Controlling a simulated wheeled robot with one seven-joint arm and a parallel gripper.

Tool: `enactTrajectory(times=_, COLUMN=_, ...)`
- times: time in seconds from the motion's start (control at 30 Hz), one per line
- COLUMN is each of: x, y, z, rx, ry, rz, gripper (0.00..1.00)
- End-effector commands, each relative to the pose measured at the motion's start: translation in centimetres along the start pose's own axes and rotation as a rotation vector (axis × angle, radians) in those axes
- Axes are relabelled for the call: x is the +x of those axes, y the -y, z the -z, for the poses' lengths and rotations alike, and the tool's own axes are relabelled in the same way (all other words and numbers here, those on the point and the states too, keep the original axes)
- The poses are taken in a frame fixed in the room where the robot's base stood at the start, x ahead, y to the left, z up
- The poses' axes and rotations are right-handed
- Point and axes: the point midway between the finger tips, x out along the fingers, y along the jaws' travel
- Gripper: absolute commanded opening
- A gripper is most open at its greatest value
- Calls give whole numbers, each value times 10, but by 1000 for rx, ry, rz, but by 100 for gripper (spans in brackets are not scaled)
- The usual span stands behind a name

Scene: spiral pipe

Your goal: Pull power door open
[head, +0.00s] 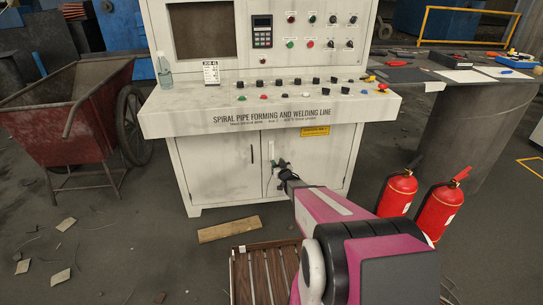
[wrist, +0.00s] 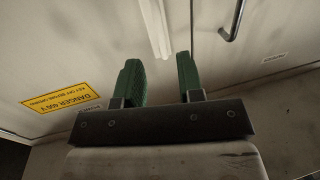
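The right cabinet door (head: 315,165), pale and closed, sits below the console with a yellow warning label (head: 315,131) at its top. The label reads "DANGER 400 V", upside down in the wrist view (wrist: 60,92). A pale upright bar, apparently this door's handle (wrist: 156,28), shows ahead of the gap between my fingers. My gripper (wrist: 160,75) has its two green-padded fingers apart with nothing seen between them. In the head view my gripper (head: 281,168) is in front of the doors near the middle seam. I cannot tell whether it touches the bar.
The left door (head: 215,165) is closed; its curved handle (wrist: 232,22) is close by. The console shelf (head: 270,118) overhangs the doors. Two red fire extinguishers (head: 398,194) stand at right. A plank (head: 229,229) and wooden pallet (head: 262,275) lie on the floor; a red cart (head: 75,120) stands left.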

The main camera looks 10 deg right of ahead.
Motion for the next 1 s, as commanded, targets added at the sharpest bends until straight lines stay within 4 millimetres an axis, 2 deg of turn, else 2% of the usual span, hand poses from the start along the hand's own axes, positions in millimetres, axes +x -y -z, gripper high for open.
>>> enactTrajectory(times=0.2, x=42, y=-1, z=-1, rx=0, ry=0, rz=0, gripper=35)
enactTrajectory(times=0.4, x=74, y=0, z=-2, rx=0, ry=1, rz=0, gripper=35)
enactTrajectory(times=0.57, x=84, y=0, z=0, rx=0, ry=1, rz=0, gripper=35)
enactTrajectory(times=0.8, x=84, y=0, z=0, rx=0, ry=2, rz=-1, gripper=35)
enactTrajectory(times=0.83, x=84, y=0, z=0, rx=0, ry=2, rz=-1, gripper=32)
enactTrajectory(times=0.93, x=84, y=0, z=0, rx=0, ry=2, rz=-1, gripper=0)
enactTrajectory(times=1.0, x=84, y=0, z=0, rx=0, ry=2, rz=-1, gripper=0)
